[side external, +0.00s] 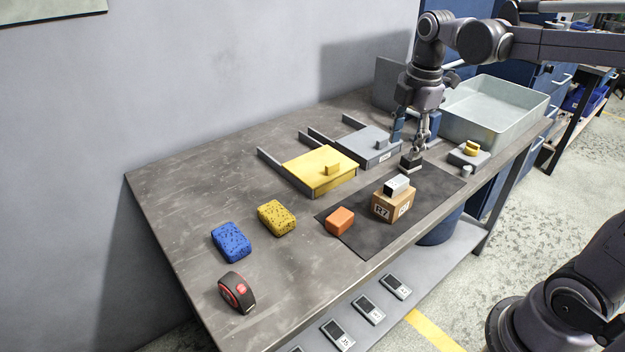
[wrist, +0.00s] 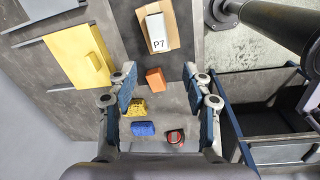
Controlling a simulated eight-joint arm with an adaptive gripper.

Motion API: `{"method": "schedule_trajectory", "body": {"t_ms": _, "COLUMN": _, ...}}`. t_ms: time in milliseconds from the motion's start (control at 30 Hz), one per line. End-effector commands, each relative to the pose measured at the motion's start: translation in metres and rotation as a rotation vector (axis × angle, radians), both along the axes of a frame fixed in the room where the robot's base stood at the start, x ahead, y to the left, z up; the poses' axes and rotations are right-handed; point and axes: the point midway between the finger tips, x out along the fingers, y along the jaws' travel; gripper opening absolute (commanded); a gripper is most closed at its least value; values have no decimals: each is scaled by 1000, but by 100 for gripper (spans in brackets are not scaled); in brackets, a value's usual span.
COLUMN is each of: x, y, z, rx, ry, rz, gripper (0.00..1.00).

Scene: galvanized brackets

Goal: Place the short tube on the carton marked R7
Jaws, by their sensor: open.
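The tan carton (side external: 382,208) with R7 labels stands on the dark mat. A light grey piece, seemingly the short tube (side external: 397,185), lies on its top. In the wrist view, the carton (wrist: 172,22) is at the top centre, with the pale piece (wrist: 154,22) over it and a white label facing the camera. My gripper (side external: 414,140) points down behind the carton, apart from the piece. In the wrist view my gripper (wrist: 162,78) has its fingers spread with nothing between them.
An orange block (side external: 340,221) lies left of the carton. Yellow (side external: 320,170) and grey (side external: 369,147) drawers are behind. Yellow (side external: 277,218) and blue (side external: 231,242) sponges and a tape measure (side external: 237,292) lie leftward. A grey bin (side external: 500,122) and a small cylinder (side external: 467,170) are right.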

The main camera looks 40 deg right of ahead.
Motion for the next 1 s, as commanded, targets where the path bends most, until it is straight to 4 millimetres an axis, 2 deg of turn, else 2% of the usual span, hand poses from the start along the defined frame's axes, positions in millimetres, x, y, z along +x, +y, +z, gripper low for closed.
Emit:
{"method": "schedule_trajectory", "body": {"t_ms": 267, "x": -36, "y": 38, "z": -16, "rx": 85, "ry": -222, "rz": -520, "gripper": 50}}
{"method": "schedule_trajectory", "body": {"t_ms": 600, "x": -71, "y": 71, "z": -47, "rx": 362, "ry": -423, "rz": -1096, "gripper": 50}}
{"method": "schedule_trajectory", "body": {"t_ms": 800, "x": -79, "y": 78, "z": -57, "rx": 473, "ry": -457, "rz": -1254, "gripper": 50}}
{"method": "schedule_trajectory", "body": {"t_ms": 1000, "x": -79, "y": 79, "z": -58, "rx": 491, "ry": -460, "rz": -1281, "gripper": 50}}
